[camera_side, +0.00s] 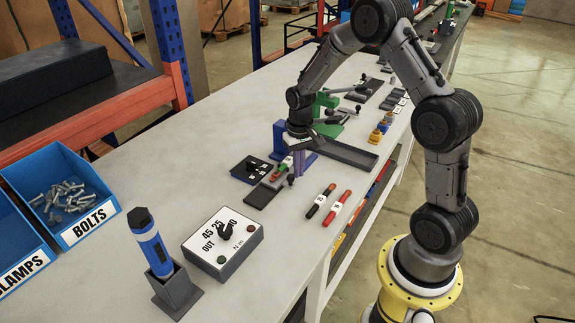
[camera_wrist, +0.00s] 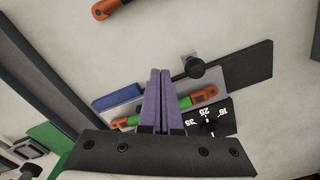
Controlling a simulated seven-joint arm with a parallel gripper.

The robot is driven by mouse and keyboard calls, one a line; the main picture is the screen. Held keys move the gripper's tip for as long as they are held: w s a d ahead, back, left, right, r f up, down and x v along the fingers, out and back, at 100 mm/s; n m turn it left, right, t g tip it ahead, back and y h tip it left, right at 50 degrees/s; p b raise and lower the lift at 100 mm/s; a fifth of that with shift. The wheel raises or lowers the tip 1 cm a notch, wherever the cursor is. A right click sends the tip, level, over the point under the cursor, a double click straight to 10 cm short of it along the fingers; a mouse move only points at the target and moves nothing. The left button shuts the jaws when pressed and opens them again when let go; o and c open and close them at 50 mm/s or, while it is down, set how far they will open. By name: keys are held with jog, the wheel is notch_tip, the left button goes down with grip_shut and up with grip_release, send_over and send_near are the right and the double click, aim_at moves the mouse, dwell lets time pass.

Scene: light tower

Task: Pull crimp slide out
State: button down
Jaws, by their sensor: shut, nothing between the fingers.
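The crimp slide appears to be the flat grey and black bar (camera_wrist: 245,70) with an upright black knob (camera_wrist: 194,67) in the wrist view. In the side view the dark slide (camera_side: 262,196) lies on the bench, with its knob (camera_side: 291,180) near its right edge. A green sleeve with orange lug ends (camera_wrist: 205,95) lies along the slide. My gripper (camera_wrist: 159,72) has its purple fingers shut together and empty, beside the knob and apart from it in the picture. In the side view my gripper (camera_side: 299,168) is low over the tool, and hides part of it.
A black dial panel (camera_side: 250,168) sits left of the slide. A blue post (camera_side: 279,140) and a dark tray (camera_side: 345,153) stand close behind.

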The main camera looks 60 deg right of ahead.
jog(key=shift+a, duration=4.65)
jog(key=shift+r, duration=0.1)
jog(key=shift+d+r, duration=0.7)
jog(key=shift+r, duration=0.3)
jog(key=shift+r, duration=2.45)
jog(key=shift+r, duration=0.1)
